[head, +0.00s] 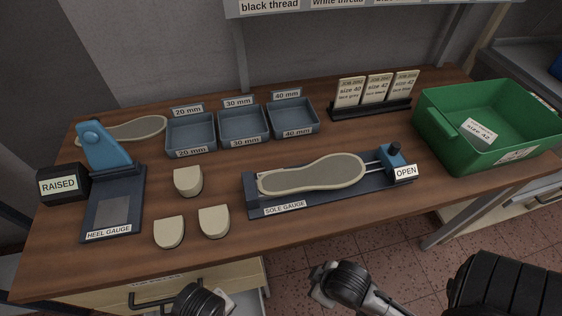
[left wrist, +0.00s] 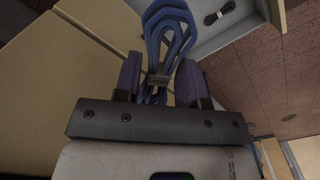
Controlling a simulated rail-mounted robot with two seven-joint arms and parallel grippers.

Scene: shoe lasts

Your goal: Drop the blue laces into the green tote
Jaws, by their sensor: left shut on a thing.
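The laces and left gripper do not show in the head view. The green tote (head: 447,133) stands at the right end of the bench in the head view, with a "size 42" card inside. Part of my right arm, probably its wrist and gripper (head: 322,285), shows at the lower middle; its jaws cannot be made out.
Below the laces an open drawer (left wrist: 205,45) holds a dark lace bundle (left wrist: 220,12). On the bench are the heel gauge (head: 110,215), several blue trays (head: 243,142), sole gauge (head: 330,195), card rack (head: 372,110) and three cream heel pieces (head: 187,181).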

